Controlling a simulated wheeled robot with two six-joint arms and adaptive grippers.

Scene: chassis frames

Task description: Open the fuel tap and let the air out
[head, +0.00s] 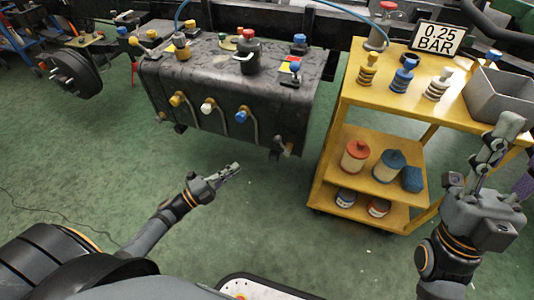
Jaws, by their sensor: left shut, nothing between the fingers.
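A dark tank (195,78) hangs on the black frame. Its front carries a yellow tap (177,99), a white tap (207,106) and a blue tap (240,116), each beside a bent pipe. On top are a yellow fitting (181,45), a dark canister with a red cap (248,52) and blue-topped fittings (299,42). Which one is the fuel tap, I cannot tell. My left gripper (233,169) is shut and empty, in front of and below the tank, apart from it. My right gripper (508,125) points up before the cart's right side; its jaw state is unclear.
A yellow cart (347,90) stands right of the tank, with a "0.25 BAR" sign (437,38), a grey bin (490,100), a red-capped jar (378,35), springy fittings and shelf cans. A wheel hub (75,73) is at left. Green floor before the tank is clear.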

